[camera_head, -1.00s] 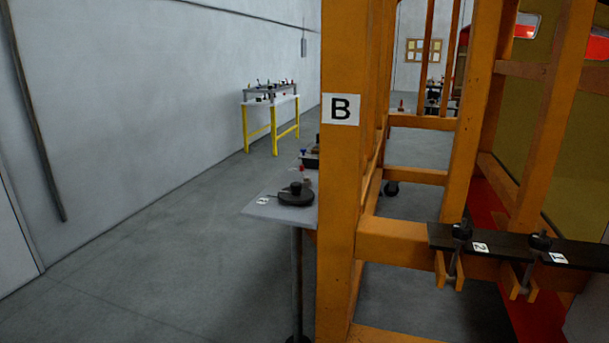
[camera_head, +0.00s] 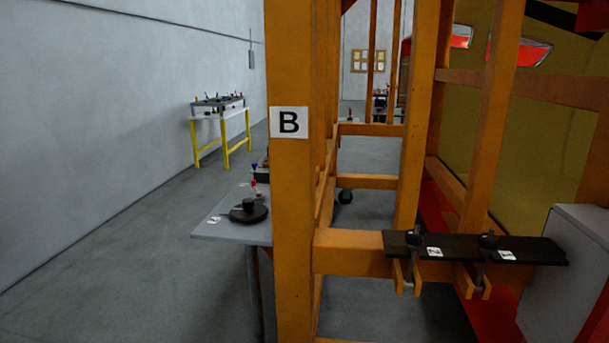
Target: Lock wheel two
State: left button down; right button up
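A black bar (camera_head: 466,247) lies across the lower beam of the orange frame, at the right of the head view. A black disc-shaped handwheel (camera_head: 248,211) lies on a small grey table left of the post. Neither of my grippers shows in the view.
The orange post (camera_head: 293,200) with the "B" label stands close in front. The grey table (camera_head: 215,228) juts out to its left. A grey box (camera_head: 570,275) is at the right. A yellow-legged workbench (camera_head: 219,117) stands by the wall. The floor at left is clear.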

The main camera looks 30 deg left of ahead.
aim_at(258, 193)
jog(key=i+j+z, duration=0.2)
jog(key=j+z, duration=0.25)
jog(key=j, duration=0.6)
jog(key=j+z, duration=0.45)
jog(key=j, duration=1.9)
jog(key=k+j+z, duration=0.1)
jog(key=j, duration=1.2)
